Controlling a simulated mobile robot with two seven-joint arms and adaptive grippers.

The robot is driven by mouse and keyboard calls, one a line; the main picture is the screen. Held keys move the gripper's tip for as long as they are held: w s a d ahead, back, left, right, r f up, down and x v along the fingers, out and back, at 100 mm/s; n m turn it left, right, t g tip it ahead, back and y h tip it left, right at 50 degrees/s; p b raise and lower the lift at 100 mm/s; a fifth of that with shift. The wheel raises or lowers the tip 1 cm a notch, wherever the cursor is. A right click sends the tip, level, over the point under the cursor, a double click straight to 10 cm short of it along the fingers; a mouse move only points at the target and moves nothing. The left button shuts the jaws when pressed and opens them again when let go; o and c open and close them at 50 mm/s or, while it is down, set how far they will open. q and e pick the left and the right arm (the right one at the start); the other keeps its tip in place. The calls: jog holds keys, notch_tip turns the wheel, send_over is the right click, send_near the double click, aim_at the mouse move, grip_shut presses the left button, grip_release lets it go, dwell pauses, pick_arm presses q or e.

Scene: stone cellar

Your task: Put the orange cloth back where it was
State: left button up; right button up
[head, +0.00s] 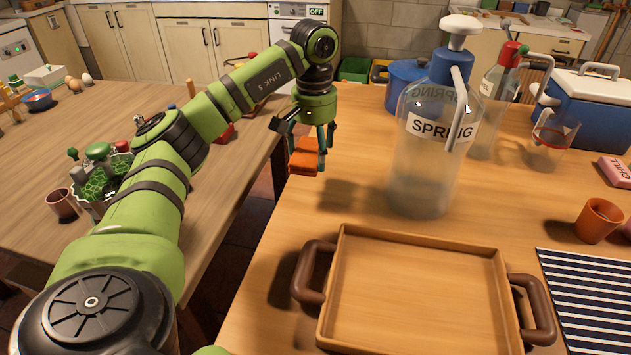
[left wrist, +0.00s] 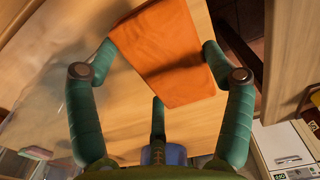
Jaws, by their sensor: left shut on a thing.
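The orange cloth (head: 304,156) is a small folded piece held in my left gripper (head: 305,140) above the left edge of the near table, left of the large clear bottle. In the left wrist view the cloth (left wrist: 165,55) lies between the green fingers of the left gripper (left wrist: 160,65), with wood below it. The left gripper is shut on it. My right gripper is not in view.
A wooden tray (head: 335,325) with brown handles lies at the front of the near table (head: 270,290). A clear SPRING bottle (head: 418,175) stands behind it. A striped cloth (head: 585,300) and an orange cup (head: 598,220) are at the right. A gap separates the left table (head: 30,165).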

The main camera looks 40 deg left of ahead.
pick_arm(q)
send_over(315, 190)
notch_tip(315, 190, down, 4)
jog(key=shift+f, duration=0.1)
notch_tip(315, 190, down, 4)
jog(key=shift+s+r, duration=0.1)
jog(key=shift+r, duration=0.1)
jog(key=shift+f, duration=0.1)
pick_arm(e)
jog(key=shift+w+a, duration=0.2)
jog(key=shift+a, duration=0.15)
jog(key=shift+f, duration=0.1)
pick_arm(q)
jog(key=o, duration=1)
jog(key=shift+f, duration=0.15)
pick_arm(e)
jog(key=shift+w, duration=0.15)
